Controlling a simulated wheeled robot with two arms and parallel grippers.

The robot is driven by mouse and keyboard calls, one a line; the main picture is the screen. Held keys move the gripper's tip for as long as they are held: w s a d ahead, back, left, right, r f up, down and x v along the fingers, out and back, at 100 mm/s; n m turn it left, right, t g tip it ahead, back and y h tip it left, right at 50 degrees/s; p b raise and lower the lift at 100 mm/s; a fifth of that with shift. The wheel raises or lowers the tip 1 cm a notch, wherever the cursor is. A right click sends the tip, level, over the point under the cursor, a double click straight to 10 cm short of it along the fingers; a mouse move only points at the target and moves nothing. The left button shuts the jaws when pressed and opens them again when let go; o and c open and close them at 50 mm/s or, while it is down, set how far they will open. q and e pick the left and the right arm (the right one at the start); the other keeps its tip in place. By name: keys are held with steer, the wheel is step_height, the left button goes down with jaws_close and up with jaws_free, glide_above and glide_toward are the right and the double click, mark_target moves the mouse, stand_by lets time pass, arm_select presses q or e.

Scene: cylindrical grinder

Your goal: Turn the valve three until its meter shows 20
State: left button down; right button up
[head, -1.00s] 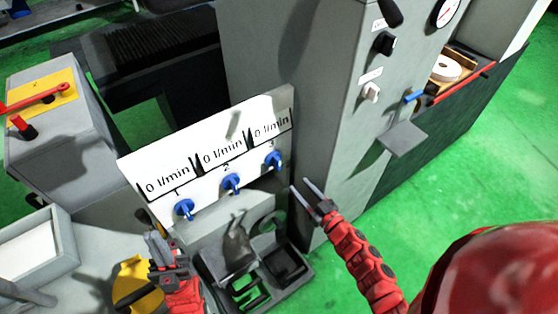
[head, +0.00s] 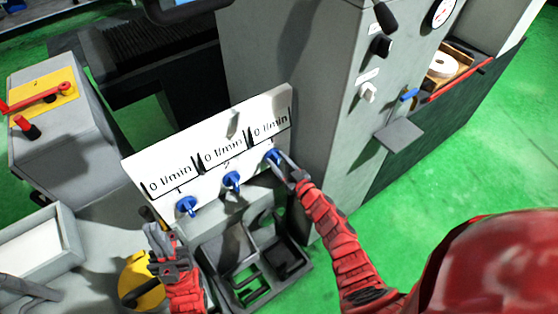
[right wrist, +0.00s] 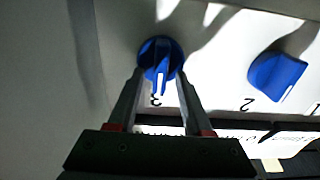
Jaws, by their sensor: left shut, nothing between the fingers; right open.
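The white panel (head: 215,180) carries three blue valves with meters above them, each reading 0 l/min. Valve three (head: 272,156) is the rightmost in the head view; it also shows in the right wrist view (right wrist: 160,58), above its label 3. My right gripper (head: 283,164) is open at valve three. In the right wrist view its fingertips (right wrist: 160,77) lie on either side of the blue handle; I cannot tell whether they touch it. My left gripper (head: 157,238) is shut and empty, low in front of the panel's left end.
Valve two (head: 232,180) and valve one (head: 186,206) sit left of valve three; valve two also shows in the right wrist view (right wrist: 277,75). A dark tray (head: 245,285) lies below the panel. The grey machine cabinet (head: 330,80) stands close on the right.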

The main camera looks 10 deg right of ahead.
jaws_close()
stand_by(0.3)
steer(key=shift+a+f+n+b, duration=0.15)
steer(key=shift+n+b, duration=0.75)
steer(key=shift+b, duration=0.25)
steer(key=n+b, duration=0.4)
steer(key=b, duration=0.1)
steer(key=n+b, duration=0.3)
steer(key=shift+s+a+f, duration=0.2)
steer(key=shift+a+f, duration=0.15)
steer(key=shift+a+n+b, duration=0.1)
steer(key=shift+n+b, duration=1.7)
steer(key=shift+n, duration=0.2)
steer(key=shift+r, duration=0.1)
